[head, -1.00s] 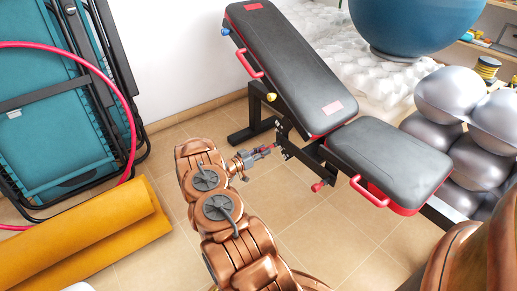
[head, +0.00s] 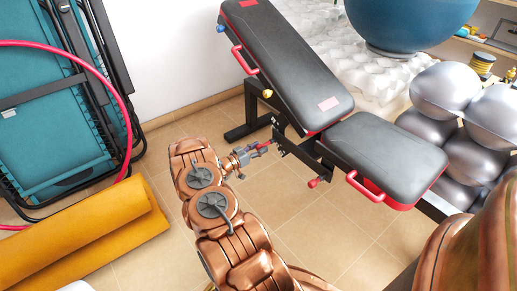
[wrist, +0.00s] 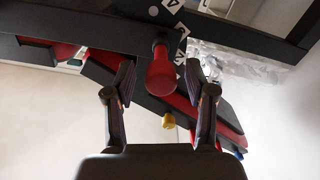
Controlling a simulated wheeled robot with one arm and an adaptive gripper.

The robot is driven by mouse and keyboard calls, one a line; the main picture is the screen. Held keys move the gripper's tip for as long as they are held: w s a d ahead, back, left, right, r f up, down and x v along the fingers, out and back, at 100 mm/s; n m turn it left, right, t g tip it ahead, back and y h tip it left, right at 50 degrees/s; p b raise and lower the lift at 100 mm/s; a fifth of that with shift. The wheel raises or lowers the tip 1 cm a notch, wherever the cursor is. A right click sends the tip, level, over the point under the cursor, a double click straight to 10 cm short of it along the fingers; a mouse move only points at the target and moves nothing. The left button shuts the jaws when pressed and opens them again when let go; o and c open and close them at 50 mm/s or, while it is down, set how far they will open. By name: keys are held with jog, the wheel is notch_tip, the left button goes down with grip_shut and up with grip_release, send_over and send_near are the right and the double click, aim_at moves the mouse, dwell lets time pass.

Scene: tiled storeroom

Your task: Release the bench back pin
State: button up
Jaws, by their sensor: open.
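The adjustable bench (head: 290,65) has a black padded back, tilted up, and a seat with red trim. A red pin knob (wrist: 161,68) sticks out from the dark frame beside white triangle marks in the wrist view. My gripper (wrist: 158,85) is open, with one finger on each side of this knob; no clear contact shows. In the head view my gripper (head: 260,149) is beside the bench frame, and a little red (head: 264,144) shows at its fingertips. A yellow knob (head: 267,93) is higher on the bench side and also shows in the wrist view (wrist: 169,121).
Another red knob (head: 313,183) juts out below the seat. Silver balls (head: 445,95) stand to the right and a blue ball (head: 405,22) behind. Yellow rolled mats (head: 80,235) and folded teal chairs (head: 55,120) are at left. Tiled floor before the bench is free.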

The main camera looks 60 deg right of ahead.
jog(key=v, duration=1.2)
jog(key=shift+r, duration=0.1)
dwell(0.4)
